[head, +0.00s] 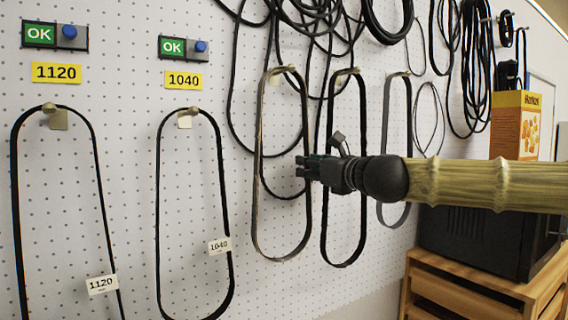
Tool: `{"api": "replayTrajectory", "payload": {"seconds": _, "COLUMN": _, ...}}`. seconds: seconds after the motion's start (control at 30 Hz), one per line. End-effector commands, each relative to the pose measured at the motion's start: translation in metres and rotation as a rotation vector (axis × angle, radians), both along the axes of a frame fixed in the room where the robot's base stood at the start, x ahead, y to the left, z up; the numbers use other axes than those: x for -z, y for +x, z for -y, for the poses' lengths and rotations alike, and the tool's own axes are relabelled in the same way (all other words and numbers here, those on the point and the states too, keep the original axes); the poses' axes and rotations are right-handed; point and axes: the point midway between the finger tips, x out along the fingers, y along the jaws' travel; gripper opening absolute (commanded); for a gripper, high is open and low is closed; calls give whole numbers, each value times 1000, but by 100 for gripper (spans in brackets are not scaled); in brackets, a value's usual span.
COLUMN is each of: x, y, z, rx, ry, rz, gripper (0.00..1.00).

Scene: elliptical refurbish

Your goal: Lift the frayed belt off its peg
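A worn belt (257,187) with a greyish-tan, rough-looking left side hangs as a long loop from a peg (276,71) on the white pegboard. It looks like the frayed one, though fraying is hard to make out at this size. My gripper (304,167) reaches in from the right, its fingertips at the belt's right strand, about mid-height. The fingers overlap that strand in the picture; I cannot tell whether they touch it or how far they are apart. My gripper and arm hide parts of the belts behind them.
Black belts tagged 1120 (14,190) and 1040 (158,200) hang at left under green OK signs. A black belt (362,210) and a grey belt (386,120) hang close right. Coiled cables (476,70) hang above. A wooden cabinet (470,280) stands lower right.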

Motion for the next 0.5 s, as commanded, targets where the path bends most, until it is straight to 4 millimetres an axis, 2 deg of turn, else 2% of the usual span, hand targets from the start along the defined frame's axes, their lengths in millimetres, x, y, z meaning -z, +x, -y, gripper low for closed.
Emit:
{"api": "replayTrajectory", "payload": {"seconds": 0.17, "x": -1, "y": 12, "z": -10, "rx": -1, "ry": 1, "rz": -1, "gripper": 29}}
{"api": "replayTrajectory", "payload": {"seconds": 0.43, "x": 0, "y": 14, "z": -11, "rx": -1, "ry": 1, "rz": 0, "gripper": 29}}
{"api": "replayTrajectory", "payload": {"seconds": 0.5, "x": 0, "y": 14, "z": -11, "rx": -1, "ry": 1, "rz": 0, "gripper": 19}}
